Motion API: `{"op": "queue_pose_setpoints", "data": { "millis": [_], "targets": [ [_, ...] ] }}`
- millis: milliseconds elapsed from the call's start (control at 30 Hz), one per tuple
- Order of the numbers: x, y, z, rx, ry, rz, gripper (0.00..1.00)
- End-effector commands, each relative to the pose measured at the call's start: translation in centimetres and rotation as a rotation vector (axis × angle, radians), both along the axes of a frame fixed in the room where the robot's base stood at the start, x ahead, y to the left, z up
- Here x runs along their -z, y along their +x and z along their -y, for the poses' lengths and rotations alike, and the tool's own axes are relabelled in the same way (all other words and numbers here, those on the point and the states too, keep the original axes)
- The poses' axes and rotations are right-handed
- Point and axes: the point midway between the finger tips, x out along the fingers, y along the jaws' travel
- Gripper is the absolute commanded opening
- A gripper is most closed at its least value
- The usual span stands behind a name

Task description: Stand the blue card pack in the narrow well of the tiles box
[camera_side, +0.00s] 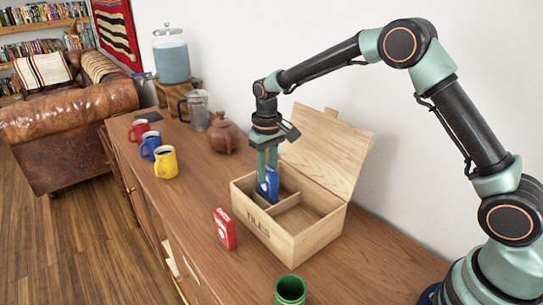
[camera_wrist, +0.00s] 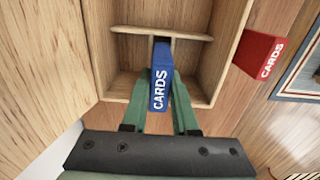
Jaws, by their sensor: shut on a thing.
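The blue card pack (camera_side: 269,184) is upright between the fingers of my gripper (camera_side: 266,188). In the wrist view the blue pack (camera_wrist: 160,85) shows its CARDS edge, with a green finger of my gripper (camera_wrist: 161,92) on each side. The open wooden tiles box (camera_side: 288,240) has its lid raised at the back and dividers inside. In the wrist view the pack overlaps the middle of the box (camera_wrist: 229,50), near a divider (camera_wrist: 160,33). The pack's lower end is partly hidden, and I cannot tell which compartment it is over or in.
A red card pack (camera_side: 225,228) stands in front of the box, and also shows in the wrist view (camera_wrist: 259,53). A green cup (camera_side: 290,289) is at the near edge. A brown teapot (camera_side: 225,136) and yellow mug (camera_side: 166,161) stand farther left. The wood right of the box is clear.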

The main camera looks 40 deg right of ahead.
Motion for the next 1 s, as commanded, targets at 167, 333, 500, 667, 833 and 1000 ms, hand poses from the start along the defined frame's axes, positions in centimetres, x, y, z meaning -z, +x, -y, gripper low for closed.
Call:
{"op": "queue_pose_setpoints", "data": {
  "millis": [167,333,500,667,833,1000],
  "targets": [
    [0.5,0.0,0.0,0.000,0.000,0.000,0.00],
    [0.9,0.0,0.0,0.000,0.000,-0.001,0.00],
    [0.9,0.0,0.0,0.000,0.000,0.000,0.00],
    [0.9,0.0,0.0,0.000,0.000,0.000,0.00],
    [1.1,0.0,0.0,0.000,0.000,0.000,0.00],
    [1.5,0.0,0.0,0.000,0.000,0.000,0.00]
  ]
}}
